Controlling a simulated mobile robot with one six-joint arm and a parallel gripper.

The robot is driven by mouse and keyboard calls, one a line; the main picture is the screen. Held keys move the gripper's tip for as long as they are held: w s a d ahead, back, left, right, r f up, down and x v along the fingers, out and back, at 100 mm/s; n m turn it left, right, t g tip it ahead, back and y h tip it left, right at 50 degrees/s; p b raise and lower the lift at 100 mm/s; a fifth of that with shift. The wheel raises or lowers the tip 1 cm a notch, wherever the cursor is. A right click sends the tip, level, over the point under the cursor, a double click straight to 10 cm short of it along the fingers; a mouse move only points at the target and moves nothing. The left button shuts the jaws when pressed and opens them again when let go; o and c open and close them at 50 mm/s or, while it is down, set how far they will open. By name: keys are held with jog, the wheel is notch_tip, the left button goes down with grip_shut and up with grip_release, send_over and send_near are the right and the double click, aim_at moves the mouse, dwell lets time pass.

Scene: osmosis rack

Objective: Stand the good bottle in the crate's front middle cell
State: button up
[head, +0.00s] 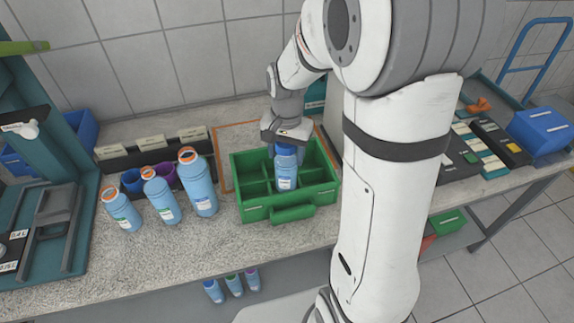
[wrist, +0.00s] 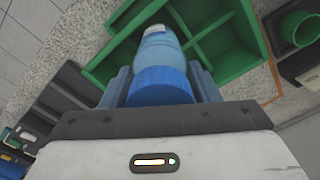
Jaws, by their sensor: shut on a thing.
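The blue bottle (head: 286,170) has a blue cap and a white label. My gripper (head: 286,148) points down and is shut on it at the cap. The wrist view shows the blue cap (wrist: 160,86) between the two fingers. The green crate (head: 256,213) has divided cells and a front handle. The bottle is upright over or partly inside the front middle part of the crate. The other crate cells in view look empty.
Several bottles stand left of the crate; three are blue with orange caps (head: 197,180). Blue and purple cups (head: 132,179) and a dark labelled rack (head: 150,150) are behind them. An orange outline (head: 223,150) marks the counter around the crate's back. Bare counter lies in front.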

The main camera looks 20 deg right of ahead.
jog(key=shift+f, duration=2.7)
jog(key=shift+f, duration=0.2)
jog(key=o, duration=1.6)
jog(key=shift+c, duration=0.2)
jog(key=shift+r, duration=0.1)
notch_tip(320, 180, up, 12)
jog(key=shift+s+r+b, duration=0.1)
jog(key=shift+s+b, duration=0.05)
jog(key=shift+b, duration=0.15)
jog(key=s+r+n+t, duration=0.3)
jog(key=s+n, duration=0.4)
jog(key=s, duration=0.9)
jog(key=shift+r, duration=0.35)
